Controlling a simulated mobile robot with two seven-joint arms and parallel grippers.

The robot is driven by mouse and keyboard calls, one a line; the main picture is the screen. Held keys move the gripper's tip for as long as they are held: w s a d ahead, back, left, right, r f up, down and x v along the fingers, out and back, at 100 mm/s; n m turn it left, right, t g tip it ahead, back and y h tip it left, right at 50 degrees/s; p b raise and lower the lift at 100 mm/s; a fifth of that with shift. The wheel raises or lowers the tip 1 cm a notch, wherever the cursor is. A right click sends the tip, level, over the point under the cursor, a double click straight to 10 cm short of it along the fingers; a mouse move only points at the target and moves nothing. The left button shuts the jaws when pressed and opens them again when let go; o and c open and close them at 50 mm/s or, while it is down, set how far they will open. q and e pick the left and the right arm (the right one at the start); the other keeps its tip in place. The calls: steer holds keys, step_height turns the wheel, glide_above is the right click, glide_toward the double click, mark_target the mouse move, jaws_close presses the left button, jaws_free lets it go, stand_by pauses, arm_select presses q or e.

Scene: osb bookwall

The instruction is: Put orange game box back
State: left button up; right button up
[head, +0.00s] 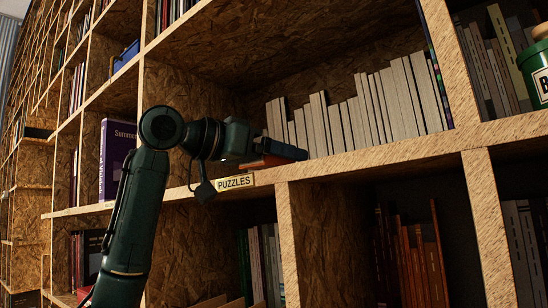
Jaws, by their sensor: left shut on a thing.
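The orange game box (262,162) shows as a thin orange strip low in the shelf compartment, behind the PUZZLES label (235,182). Most of it is hidden by my gripper and arm. My left gripper (288,152) reaches in from the left, just above the shelf's front edge, and is shut on the orange box. I cannot tell whether the box touches the shelf board (370,157). My right gripper is not in view.
A row of pale-spined books (370,105) stands to the right in the same compartment. A purple book (117,158) stands in the compartment to the left. A green tin (535,75) is at far right. Uprights and shelf edges border each compartment.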

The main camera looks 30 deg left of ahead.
arm_select(q)
steer(key=shift+f, duration=0.15)
steer(key=shift+f, duration=0.3)
steer(key=o, duration=0.7)
steer(key=shift+o, duration=1)
steer(key=shift+r, duration=0.15)
